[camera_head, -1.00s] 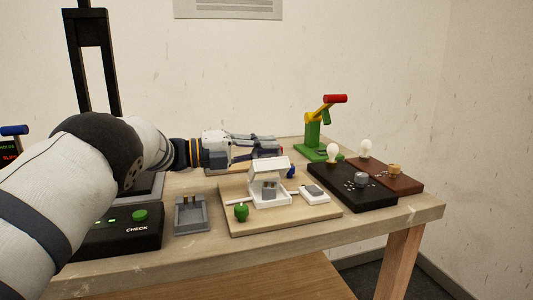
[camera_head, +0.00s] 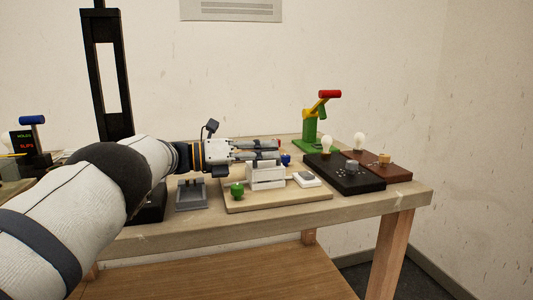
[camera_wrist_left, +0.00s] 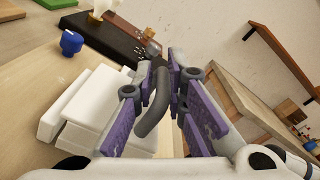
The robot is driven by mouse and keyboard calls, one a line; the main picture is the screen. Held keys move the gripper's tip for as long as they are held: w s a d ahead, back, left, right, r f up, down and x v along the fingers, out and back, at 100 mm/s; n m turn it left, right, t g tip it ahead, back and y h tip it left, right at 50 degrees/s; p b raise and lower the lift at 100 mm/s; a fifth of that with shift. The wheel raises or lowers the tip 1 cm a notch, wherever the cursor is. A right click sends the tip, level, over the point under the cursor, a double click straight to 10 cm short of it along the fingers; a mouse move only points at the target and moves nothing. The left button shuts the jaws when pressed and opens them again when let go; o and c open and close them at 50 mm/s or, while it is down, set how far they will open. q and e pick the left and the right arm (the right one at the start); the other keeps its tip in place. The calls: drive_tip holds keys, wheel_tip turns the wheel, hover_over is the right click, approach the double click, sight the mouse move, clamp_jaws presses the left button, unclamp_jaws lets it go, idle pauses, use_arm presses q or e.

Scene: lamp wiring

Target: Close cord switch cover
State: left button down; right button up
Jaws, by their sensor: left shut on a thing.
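The white cord switch (camera_head: 266,180) sits on the light wooden board (camera_head: 300,199). Its white cover lies low over the body, partly hidden by my left gripper; I cannot tell whether it is flush. The white slabs of the switch (camera_wrist_left: 98,105) also show in the left wrist view, beside the fingers. My left gripper (camera_head: 281,150) reaches in from the left just above the switch. Its purple-padded fingers (camera_wrist_left: 180,85) are closed around a dark grey bent piece (camera_wrist_left: 156,103), whose identity is unclear. My right gripper is in neither view.
A green knob (camera_head: 237,191) stands at the board's front left and a small white box (camera_head: 306,180) at its right. A black panel (camera_head: 345,178) with a bulb lies farther right. A grey holder (camera_head: 191,196) stands left. The table's front edge is close.

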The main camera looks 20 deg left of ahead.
use_arm(q)
drive_tip(key=shift+s+d+f+m, duration=0.15)
drive_tip(key=shift+d+f+m, duration=0.1)
drive_tip(key=shift+m, duration=0.05)
drive_tip(key=c, duration=1.7)
unclamp_jaws()
drive_tip(key=shift+s+d+r, duration=0.1)
drive_tip(key=shift+s+a, duration=0.1)
drive_tip(key=shift+a, duration=0.35)
drive_tip(key=v, duration=1.1)
drive_tip(key=shift+s, duration=0.1)
